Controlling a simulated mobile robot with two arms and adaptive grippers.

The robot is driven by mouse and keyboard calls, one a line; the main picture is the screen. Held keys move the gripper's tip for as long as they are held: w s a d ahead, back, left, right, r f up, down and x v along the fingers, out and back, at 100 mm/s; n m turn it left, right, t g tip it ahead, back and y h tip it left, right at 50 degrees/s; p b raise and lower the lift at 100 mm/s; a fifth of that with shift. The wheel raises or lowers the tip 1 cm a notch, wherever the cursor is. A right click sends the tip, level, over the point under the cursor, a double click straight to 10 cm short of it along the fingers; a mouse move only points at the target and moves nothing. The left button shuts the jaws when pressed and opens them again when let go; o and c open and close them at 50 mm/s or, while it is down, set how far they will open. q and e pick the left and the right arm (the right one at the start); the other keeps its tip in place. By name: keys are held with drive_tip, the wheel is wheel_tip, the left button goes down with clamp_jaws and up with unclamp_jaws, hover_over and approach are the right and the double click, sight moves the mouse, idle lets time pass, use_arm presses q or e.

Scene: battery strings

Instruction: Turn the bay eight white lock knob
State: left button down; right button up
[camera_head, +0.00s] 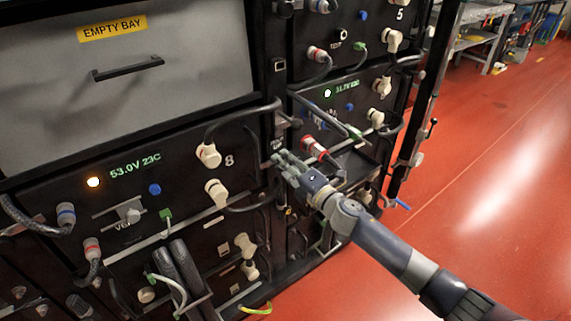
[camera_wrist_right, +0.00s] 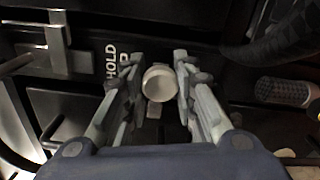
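The bay marked 8 (camera_head: 185,135) is a dark front with a lit 53.0V 23C readout at the left in the head view. My right gripper (camera_head: 282,160) reaches in from the lower right, at the right edge of this bay. In the right wrist view, a round white knob (camera_wrist_right: 158,83) sits between the fingers of my right gripper (camera_wrist_right: 157,75). The fingers are spread either side of it; whether either touches it I cannot tell. A HOLD label is beside it. In the head view the gripper hides this knob. My left gripper is not in view.
White elbow plugs (camera_head: 208,155) with black cables stand out left of my gripper. A red-collared plug (camera_head: 314,148) is close on its right. A ribbed grey plug (camera_wrist_right: 284,92) shows at the right in the wrist view. The red floor (camera_head: 490,190) is open at the right.

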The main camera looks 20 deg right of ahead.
drive_tip(key=shift+s+f, duration=0.1)
drive_tip(key=shift+f, duration=0.05)
drive_tip(key=shift+s+f, duration=0.4)
drive_tip(key=shift+f, duration=0.05)
drive_tip(key=shift+o, duration=0.4)
drive_tip(key=shift+s+f, duration=0.1)
drive_tip(key=shift+s, duration=0.25)
drive_tip(key=r+v, duration=0.1)
drive_tip(key=v, duration=0.9)
drive_tip(key=shift+d+r, duration=0.25)
drive_tip(key=shift+d, duration=0.1)
drive_tip(key=shift+s, duration=0.1)
